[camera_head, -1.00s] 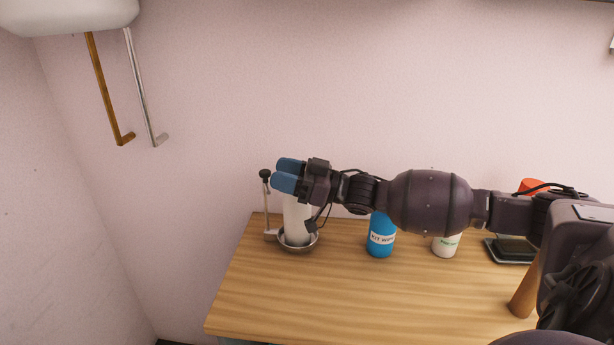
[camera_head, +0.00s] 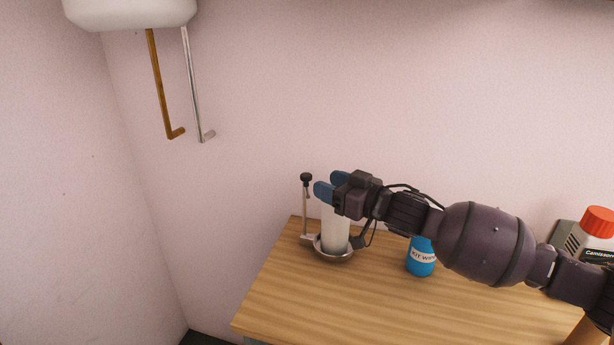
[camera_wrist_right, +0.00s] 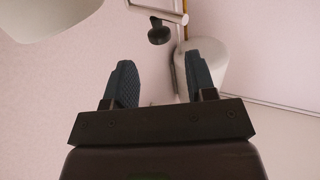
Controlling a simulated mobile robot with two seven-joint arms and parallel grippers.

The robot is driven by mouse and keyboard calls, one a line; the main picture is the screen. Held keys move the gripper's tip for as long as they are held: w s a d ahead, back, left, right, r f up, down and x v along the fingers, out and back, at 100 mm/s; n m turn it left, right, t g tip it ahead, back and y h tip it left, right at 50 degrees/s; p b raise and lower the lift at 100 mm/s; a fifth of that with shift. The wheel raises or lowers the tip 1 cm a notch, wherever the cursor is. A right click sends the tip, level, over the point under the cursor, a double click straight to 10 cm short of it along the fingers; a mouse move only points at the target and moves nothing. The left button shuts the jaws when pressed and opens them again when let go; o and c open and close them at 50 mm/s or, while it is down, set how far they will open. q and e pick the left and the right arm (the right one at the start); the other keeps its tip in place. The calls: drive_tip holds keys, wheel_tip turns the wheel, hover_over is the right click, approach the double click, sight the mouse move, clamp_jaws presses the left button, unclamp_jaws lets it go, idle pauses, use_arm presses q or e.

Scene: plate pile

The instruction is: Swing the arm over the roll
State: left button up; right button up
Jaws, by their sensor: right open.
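A white roll (camera_head: 335,234) stands upright in a round metal dish (camera_head: 333,255) at the table's back left corner. The holder's thin upright arm (camera_head: 305,210), topped by a black knob (camera_head: 306,178), stands just left of the roll. My right gripper (camera_head: 327,184) is open, its blue fingers pointing left above the roll and hiding its top. In the right wrist view, the knob (camera_wrist_right: 159,34) shows beyond and between the fingertips, apart from both. The roll (camera_wrist_right: 211,65) is partly behind the right-hand finger. My left gripper is out of view.
A blue bottle (camera_head: 421,259) stands on the wooden table (camera_head: 330,305), partly under my right arm. A white container with a red cap (camera_head: 598,222) stands at the right. A white wall fixture (camera_head: 130,12) with two hanging rods is at the upper left. The table's front left is clear.

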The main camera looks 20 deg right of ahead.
sight(311, 177)
drive_tip(key=shift+x, duration=3.45)
drive_tip(key=shift+d, duration=0.1)
clamp_jaws()
